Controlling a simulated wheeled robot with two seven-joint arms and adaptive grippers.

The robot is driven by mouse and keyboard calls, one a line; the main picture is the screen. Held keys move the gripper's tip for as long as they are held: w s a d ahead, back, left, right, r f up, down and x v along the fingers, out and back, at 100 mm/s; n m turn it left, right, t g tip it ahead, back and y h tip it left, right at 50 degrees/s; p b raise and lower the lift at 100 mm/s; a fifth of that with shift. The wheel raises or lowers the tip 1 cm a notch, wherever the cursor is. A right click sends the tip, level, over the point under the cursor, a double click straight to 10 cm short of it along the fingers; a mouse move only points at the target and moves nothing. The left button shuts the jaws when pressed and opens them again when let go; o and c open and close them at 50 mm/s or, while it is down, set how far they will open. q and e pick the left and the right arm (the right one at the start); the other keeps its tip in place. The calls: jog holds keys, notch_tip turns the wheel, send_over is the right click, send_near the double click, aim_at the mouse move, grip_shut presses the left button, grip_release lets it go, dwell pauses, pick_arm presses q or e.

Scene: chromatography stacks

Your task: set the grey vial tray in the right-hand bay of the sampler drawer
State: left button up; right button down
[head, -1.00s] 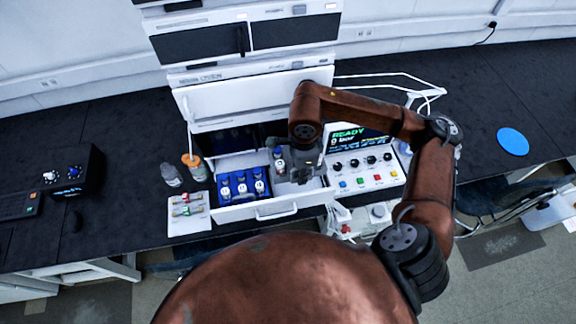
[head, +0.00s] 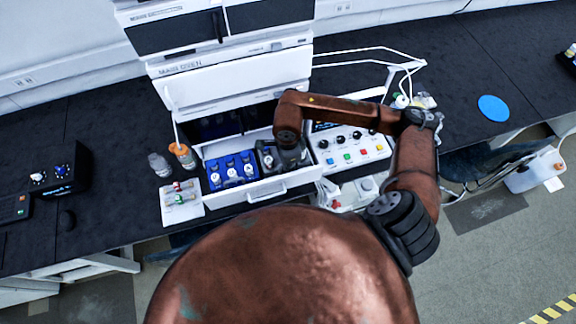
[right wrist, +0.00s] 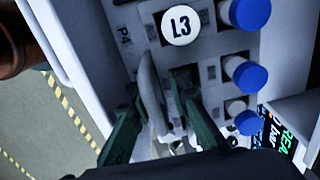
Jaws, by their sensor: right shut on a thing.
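The grey vial tray (head: 266,160) is at the right-hand bay of the open sampler drawer (head: 285,188), beside the blue tray. My right gripper (head: 291,153) is above it and covers much of it. In the right wrist view, the dark green fingers of this gripper (right wrist: 157,88) are shut on a thin grey upright part of the tray (right wrist: 205,52). Blue-capped vials and a white cap marked L3 show there. Whether the tray rests fully on the drawer floor is hidden. My left gripper is not in view.
The blue tray (head: 238,185) with vials fills the left-hand bay. A control panel (head: 350,160) stands close to the drawer's right.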

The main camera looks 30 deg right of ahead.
jog(key=c, duration=2.2)
grip_release()
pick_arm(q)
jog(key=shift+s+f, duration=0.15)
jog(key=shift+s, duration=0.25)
pick_arm(e)
jog(key=shift+o, duration=0.6)
jog(key=shift+r, duration=0.2)
pick_arm(q)
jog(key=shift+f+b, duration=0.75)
jog(key=shift+b, duration=0.1)
pick_arm(e)
notch_tip(320, 180, up, 12)
jog(key=shift+s+f, duration=0.1)
jog(key=shift+f, duration=0.05)
